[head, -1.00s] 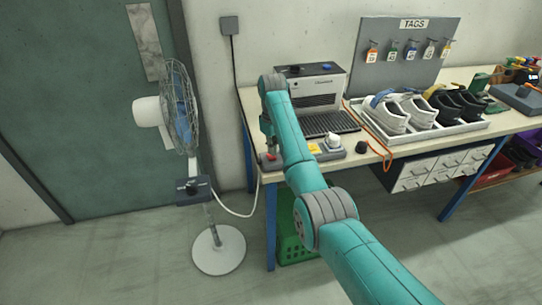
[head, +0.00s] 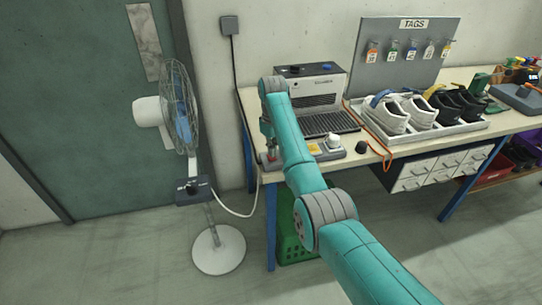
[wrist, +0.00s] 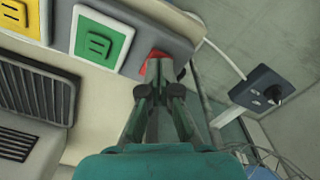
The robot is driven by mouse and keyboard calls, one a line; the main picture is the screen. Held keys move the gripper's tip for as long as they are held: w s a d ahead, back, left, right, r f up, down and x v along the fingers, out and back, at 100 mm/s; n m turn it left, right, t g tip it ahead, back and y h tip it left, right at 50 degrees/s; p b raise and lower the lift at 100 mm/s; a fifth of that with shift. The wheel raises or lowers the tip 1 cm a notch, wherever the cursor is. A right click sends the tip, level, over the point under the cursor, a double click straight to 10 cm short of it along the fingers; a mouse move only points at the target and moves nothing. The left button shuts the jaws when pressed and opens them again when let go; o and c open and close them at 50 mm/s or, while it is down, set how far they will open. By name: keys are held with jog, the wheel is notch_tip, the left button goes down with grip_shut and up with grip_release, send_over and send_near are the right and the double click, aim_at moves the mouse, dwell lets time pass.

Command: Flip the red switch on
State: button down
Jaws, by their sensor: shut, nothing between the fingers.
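The red switch (wrist: 156,56) sits at the end of a grey control box (wrist: 142,22), beside a green square button (wrist: 101,40). In the wrist view my gripper (wrist: 161,78) is shut and empty, its fingertips right at the switch and covering part of it. Whether they touch it, and which way the switch is tipped, I cannot tell. In the head view my gripper (head: 271,152) points down at the table's left end, and the switch is mostly hidden there.
A yellow button (wrist: 12,16) is on the same box. A machine with a dark grille (head: 325,122) stands behind. A fan (head: 180,110) stands left of the table (head: 410,150). Shoes lie in a tray (head: 425,133) to the right, with an orange cord (head: 379,150) near it.

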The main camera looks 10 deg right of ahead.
jog(key=shift+f, duration=1)
dwell(0.7)
jog(key=shift+r, duration=3.5)
